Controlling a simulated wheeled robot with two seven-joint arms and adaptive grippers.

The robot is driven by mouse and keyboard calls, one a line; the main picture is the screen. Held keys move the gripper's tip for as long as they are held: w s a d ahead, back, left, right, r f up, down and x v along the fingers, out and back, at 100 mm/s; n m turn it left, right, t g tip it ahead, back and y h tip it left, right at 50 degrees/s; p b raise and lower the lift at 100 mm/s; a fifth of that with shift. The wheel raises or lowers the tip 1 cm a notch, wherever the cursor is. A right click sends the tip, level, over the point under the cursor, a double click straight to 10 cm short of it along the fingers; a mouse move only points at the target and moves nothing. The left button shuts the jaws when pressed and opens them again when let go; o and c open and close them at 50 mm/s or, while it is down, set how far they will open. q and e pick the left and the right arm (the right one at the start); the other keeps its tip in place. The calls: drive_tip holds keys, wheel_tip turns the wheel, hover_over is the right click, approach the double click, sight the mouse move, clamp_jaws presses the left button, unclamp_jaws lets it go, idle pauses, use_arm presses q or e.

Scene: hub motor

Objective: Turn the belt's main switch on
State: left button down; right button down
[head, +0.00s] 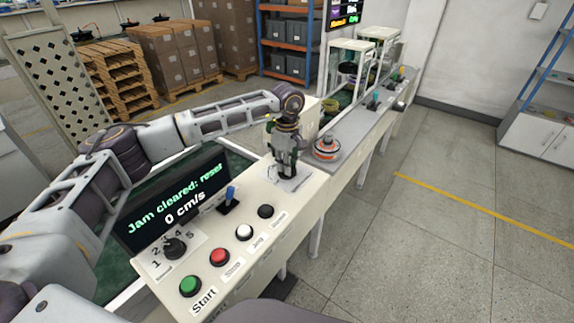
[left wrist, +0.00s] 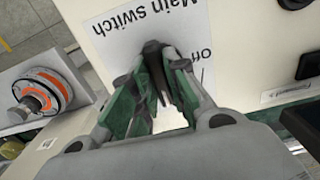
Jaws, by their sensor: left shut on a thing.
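The main switch is a dark knob (left wrist: 154,50) on a white label plate (left wrist: 120,38) reading "Main Switch", seen in the left wrist view. The word "off" is printed beside it; the other position's word is hidden. In the head view the plate (head: 301,184) lies on the cream control panel, mostly behind my left gripper (head: 287,174). The gripper points down at the panel. In the left wrist view its green-padded fingers (left wrist: 158,65) are closed around the knob. They cover most of it, so which way it points cannot be told. My right gripper is not in view.
The screen (head: 170,205) reads "Jam cleared: reset" and "0 cm/s". Green (head: 190,285), red (head: 220,257), white (head: 244,232) and black (head: 265,211) buttons, a blue-tipped lever (head: 229,197) and a numbered dial (head: 174,247) are close by. An orange-ringed hub motor (head: 326,148) stands beyond the gripper.

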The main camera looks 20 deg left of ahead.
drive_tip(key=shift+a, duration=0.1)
use_arm(q)
drive_tip(key=c, duration=1.4)
unclamp_jaws()
drive_tip(key=shift+r, duration=6)
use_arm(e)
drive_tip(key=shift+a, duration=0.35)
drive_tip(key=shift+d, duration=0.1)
